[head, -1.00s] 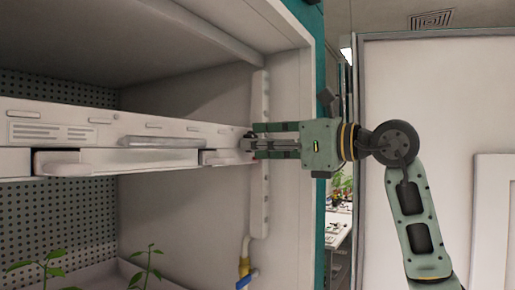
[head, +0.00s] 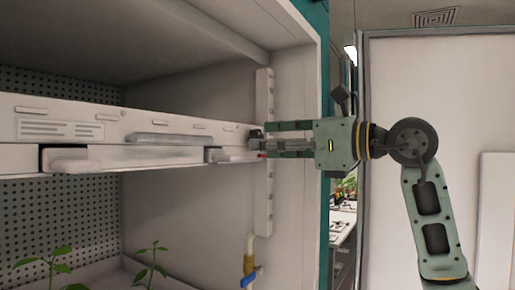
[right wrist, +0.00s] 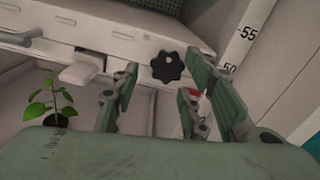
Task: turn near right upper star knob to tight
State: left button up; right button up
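The black star knob (head: 256,134) is on the right end of the white shelf unit's front in the head view. In the right wrist view the knob (right wrist: 168,67) shows whole, with its lobed face toward the camera. My right gripper (head: 272,140) points left at the knob, its fingertips just short of it. In the right wrist view the gripper's fingers (right wrist: 152,92) are spread apart with nothing between them, and the knob lies beyond them. The knob's tightness cannot be told. My left gripper is in neither view.
The white shelf unit (head: 75,108) crosses the chamber, with a pale handle bar (head: 165,138) on its front. A slotted white upright (head: 265,190) stands behind my fingers. Below are green seedlings (head: 60,262) and a yellow-and-blue valve (head: 249,272). A small red part (right wrist: 193,93) shows near my right finger.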

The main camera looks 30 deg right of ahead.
jog(key=v, duration=1)
jog(key=shift+w+d+f, duration=0.1)
jog(key=shift+f, duration=0.05)
